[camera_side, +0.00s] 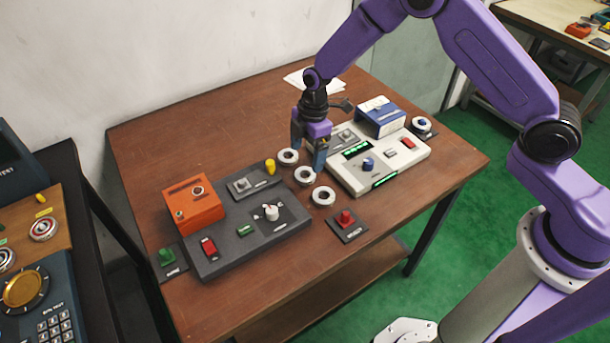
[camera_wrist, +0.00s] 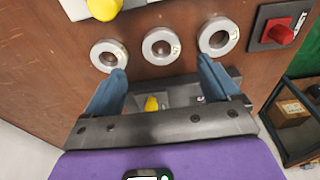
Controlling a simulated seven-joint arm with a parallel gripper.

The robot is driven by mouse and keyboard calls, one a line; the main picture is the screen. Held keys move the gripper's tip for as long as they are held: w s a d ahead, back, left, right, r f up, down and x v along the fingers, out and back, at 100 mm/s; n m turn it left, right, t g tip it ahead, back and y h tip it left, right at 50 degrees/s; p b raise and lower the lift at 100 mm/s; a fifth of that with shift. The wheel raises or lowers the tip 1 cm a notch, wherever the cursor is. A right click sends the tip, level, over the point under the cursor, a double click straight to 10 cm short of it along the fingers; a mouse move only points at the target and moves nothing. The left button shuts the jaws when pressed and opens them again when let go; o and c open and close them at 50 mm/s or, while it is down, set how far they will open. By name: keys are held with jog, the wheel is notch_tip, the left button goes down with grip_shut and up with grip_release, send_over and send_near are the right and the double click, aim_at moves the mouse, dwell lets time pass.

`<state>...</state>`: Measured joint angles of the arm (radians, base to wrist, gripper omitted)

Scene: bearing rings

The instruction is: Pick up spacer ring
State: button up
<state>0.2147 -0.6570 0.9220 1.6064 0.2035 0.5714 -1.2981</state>
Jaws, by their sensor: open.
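Three pale metal rings lie in a row on the brown table, and I cannot tell which is the spacer ring. In the side view they are the far ring (camera_side: 288,157), the middle ring (camera_side: 304,176) and the near ring (camera_side: 323,196). The wrist view shows them as the left ring (camera_wrist: 96,55), the middle ring (camera_wrist: 148,46) and the right ring (camera_wrist: 206,36); small marks on the middle and right ones are unreadable. My gripper (camera_side: 309,157) is open and empty, pointing down above the table near the row. In the wrist view its fingertips (camera_wrist: 161,69) straddle the middle ring's line.
A white panel (camera_side: 400,165) with a blue box (camera_side: 380,117) stands right. A red button plate (camera_side: 346,224) sits near the front edge.

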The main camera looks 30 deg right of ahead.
aim_at(305, 178)
jog(key=shift+s+a+f, duration=0.1)
jog(key=shift+a+f, duration=0.05)
jog(key=shift+f, duration=1.4)
jog(key=shift+a+f, duration=0.1)
jog(key=shift+f, duration=1.4)
jog(key=c, duration=1.3)
